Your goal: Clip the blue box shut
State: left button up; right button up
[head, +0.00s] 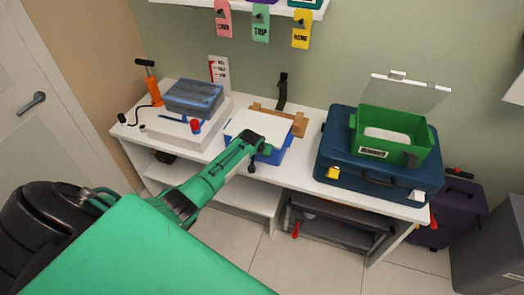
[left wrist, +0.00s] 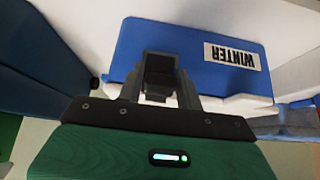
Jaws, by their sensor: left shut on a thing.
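The blue box (head: 278,154) stands on the white bench, with its pale lid (head: 255,125) lying over the top. In the left wrist view its blue wall (left wrist: 195,42) shows a WINTER label, upside down, and a white lid rim (left wrist: 235,104) runs along it. My left gripper (head: 262,147) is at the box's near side. In the wrist view my left gripper (left wrist: 160,72) is shut at the rim against the blue wall. The fingers hide the exact part held, so I cannot tell whether it is the clip or the lid edge. My right gripper is out of view.
A dark blue case (head: 330,158) with an open green box (head: 405,128) on it stands to the right. A grey-blue box (head: 193,97) on a white stand, an orange pump (head: 152,85) and a wooden piece (head: 298,125) are nearby. A shelf with hanging tags is above.

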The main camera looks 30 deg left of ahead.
pick_arm(q)
jog(key=o, duration=0.9)
jog(key=shift+f, duration=0.1)
jog(key=b+v, duration=0.1)
jog(key=v, duration=1.2)
jog(key=shift+s+r, duration=0.2)
jog(key=shift+r, duration=0.15)
